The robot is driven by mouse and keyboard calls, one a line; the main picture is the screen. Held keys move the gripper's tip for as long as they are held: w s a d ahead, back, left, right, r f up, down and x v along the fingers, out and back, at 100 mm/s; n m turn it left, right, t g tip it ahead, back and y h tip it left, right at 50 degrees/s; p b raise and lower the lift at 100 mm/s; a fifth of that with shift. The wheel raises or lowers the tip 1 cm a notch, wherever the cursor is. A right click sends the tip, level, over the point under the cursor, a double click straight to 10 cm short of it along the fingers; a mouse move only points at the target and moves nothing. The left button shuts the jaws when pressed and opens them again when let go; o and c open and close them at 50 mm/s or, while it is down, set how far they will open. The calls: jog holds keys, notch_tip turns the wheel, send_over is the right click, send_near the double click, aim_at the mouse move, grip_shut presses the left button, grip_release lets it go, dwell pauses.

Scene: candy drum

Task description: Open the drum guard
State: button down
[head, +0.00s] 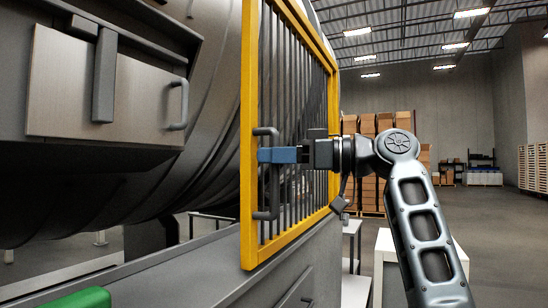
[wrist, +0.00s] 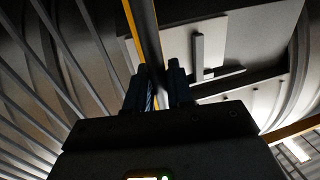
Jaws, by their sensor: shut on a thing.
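The drum guard (head: 249,95) is a yellow frame with dark upright bars beside the big grey drum (head: 215,110). A dark upright bar handle (head: 273,195) sits near its left edge. My gripper (head: 268,155) has blue fingers and is shut on this handle at about mid-height, reaching in from the right. In the wrist view the fingers (wrist: 161,85) stand either side of the dark handle bar (wrist: 148,35). The guard's bars (wrist: 62,55) show to the left there and its yellow edge (wrist: 131,35) behind the handle. I cannot tell how far the guard stands open.
A metal panel with a small handle (head: 179,104) is on the drum front at left. A grey machine base (head: 200,275) runs below the guard, with a green part (head: 80,298) at its front. White tables (head: 385,245) and stacked boxes (head: 375,125) stand behind. The floor at right is clear.

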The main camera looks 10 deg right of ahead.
jog(key=c, duration=1.2)
grip_release()
jog(key=shift+o, duration=0.2)
jog(key=b+v, duration=0.1)
jog(key=v, duration=0.6)
jog(key=shift+s+d, duration=0.15)
jog(key=shift+d, duration=0.25)
